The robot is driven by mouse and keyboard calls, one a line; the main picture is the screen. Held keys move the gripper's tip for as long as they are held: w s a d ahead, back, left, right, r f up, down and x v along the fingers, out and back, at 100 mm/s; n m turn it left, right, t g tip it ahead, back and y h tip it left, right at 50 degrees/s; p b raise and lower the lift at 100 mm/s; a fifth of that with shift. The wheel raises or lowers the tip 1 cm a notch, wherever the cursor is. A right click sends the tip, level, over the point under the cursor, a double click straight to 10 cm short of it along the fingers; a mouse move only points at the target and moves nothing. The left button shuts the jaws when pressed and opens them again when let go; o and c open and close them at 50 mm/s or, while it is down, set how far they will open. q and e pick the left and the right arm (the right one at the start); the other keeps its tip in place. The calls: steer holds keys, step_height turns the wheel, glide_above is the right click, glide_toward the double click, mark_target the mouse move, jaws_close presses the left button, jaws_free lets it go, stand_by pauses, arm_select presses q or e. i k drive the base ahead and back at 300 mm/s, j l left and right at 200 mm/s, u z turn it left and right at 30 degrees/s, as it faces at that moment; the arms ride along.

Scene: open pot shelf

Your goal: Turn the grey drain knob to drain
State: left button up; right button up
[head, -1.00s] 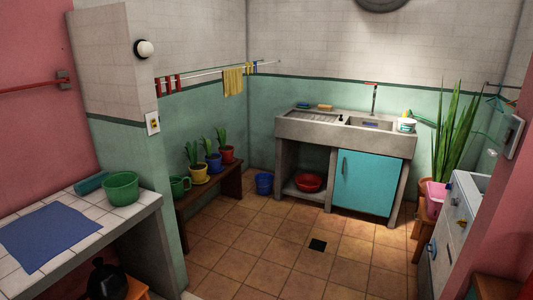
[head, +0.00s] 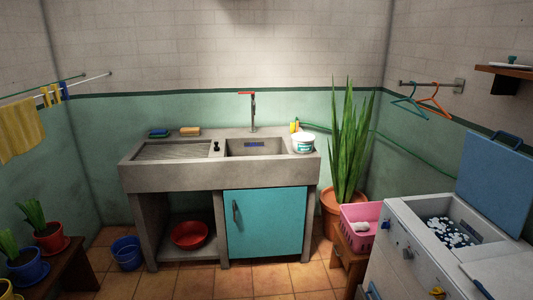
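A white twin-tub washing machine (head: 400,225) stands at the lower right in the head view. Its front panel carries several small knobs: a dark bluish one (head: 386,222), a pale greyish one (head: 407,253) and a yellow one (head: 437,293) at the bottom edge. The greyish one may be the drain knob; its setting is too small to read. The blue lid (head: 495,175) stands raised behind the open tub (head: 450,232), which holds dark water with white suds or bits. Neither of my grippers is in view.
A pink basket (head: 360,240) on a wooden stool and a potted plant (head: 349,150) stand left of the machine. A concrete sink (head: 150,178) with a turquoise door (head: 265,222) is at the back. Tiled floor (head: 215,280) lies clear before the sink.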

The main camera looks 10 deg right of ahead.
mark_target(408, 252)
steer(key=i+l+z, duration=0.1)
steer(key=i+z, duration=0.65)
steer(key=i+j+z, duration=0.2)
steer(key=i+z, duration=0.2)
steer(key=i, duration=0.15)
steer(key=i+j+z, duration=0.25)
steer(key=i+z, duration=0.5)
steer(key=i+j+z, duration=0.15)
steer(key=i+z, duration=0.25)
steer(key=i+j+z, duration=0.2)
steer(key=z, duration=0.15)
steer(key=k+l+z, duration=0.1)
steer(key=z, duration=0.15)
steer(key=k+l+z, duration=0.25)
